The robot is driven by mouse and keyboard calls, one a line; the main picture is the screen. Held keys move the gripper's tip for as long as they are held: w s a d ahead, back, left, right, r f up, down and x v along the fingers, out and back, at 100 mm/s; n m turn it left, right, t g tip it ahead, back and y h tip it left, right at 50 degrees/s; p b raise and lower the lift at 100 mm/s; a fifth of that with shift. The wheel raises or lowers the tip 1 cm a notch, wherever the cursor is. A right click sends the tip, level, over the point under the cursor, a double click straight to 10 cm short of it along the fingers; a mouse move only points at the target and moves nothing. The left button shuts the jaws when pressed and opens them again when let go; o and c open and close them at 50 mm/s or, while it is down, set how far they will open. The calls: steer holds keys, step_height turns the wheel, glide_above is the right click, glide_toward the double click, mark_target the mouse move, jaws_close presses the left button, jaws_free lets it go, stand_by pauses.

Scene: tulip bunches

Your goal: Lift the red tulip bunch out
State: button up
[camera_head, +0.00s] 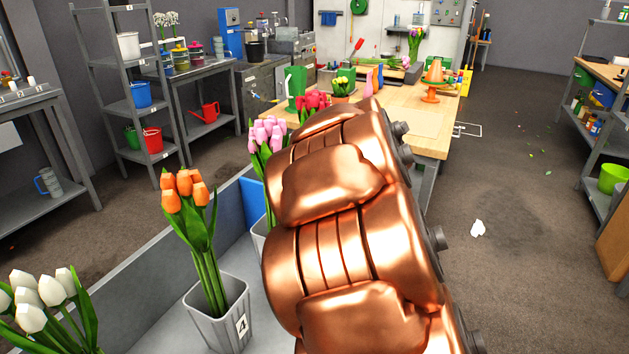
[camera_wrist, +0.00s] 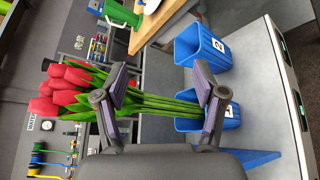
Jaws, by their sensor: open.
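The red tulip bunch (camera_head: 310,103) shows in the head view just beyond my copper arm, which hides its lower part. In the wrist view, which is turned sideways, the red tulip bunch (camera_wrist: 72,85) has its blooms at left. Its green stems run right into a blue bucket (camera_wrist: 230,118). My gripper (camera_wrist: 165,98) is open, its two fingers apart along the stems. The stems pass across the gap beyond the fingers; I cannot tell how deep they lie between them. In the head view my arm hides the gripper.
Pink tulips (camera_head: 267,135), orange tulips (camera_head: 185,190) in a grey bucket (camera_head: 222,315), and white tulips (camera_head: 42,298) stand nearer along the trough. A second blue bucket (camera_wrist: 202,45) appears empty. A wooden table (camera_head: 440,115) with pots stands behind. Floor at right is mostly clear.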

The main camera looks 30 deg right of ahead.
steer(key=w+a+f+n+t+y+b, duration=0.1)
steer(key=w+f+n+y, duration=0.1)
steer(key=n, duration=0.4)
steer(key=w+a+f+n+t+y+b, duration=0.2)
steer(key=f+n+y, duration=0.2)
steer(key=n+y, duration=0.2)
steer(key=w+a+f+n+t+y+b, duration=0.1)
steer(key=a+f+n+t+y, duration=0.1)
steer(key=n, duration=0.6)
steer(key=shift+w+f+y, duration=0.4)
steer(key=shift+f+y, duration=0.4)
steer(key=shift+y, duration=0.3)
steer(key=x, duration=0.5)
steer(key=shift+w+d+r, duration=0.15)
steer(key=shift+w+r, duration=0.05)
steer(key=shift+r, duration=0.05)
steer(key=shift+c, duration=0.4)
jaws_close()
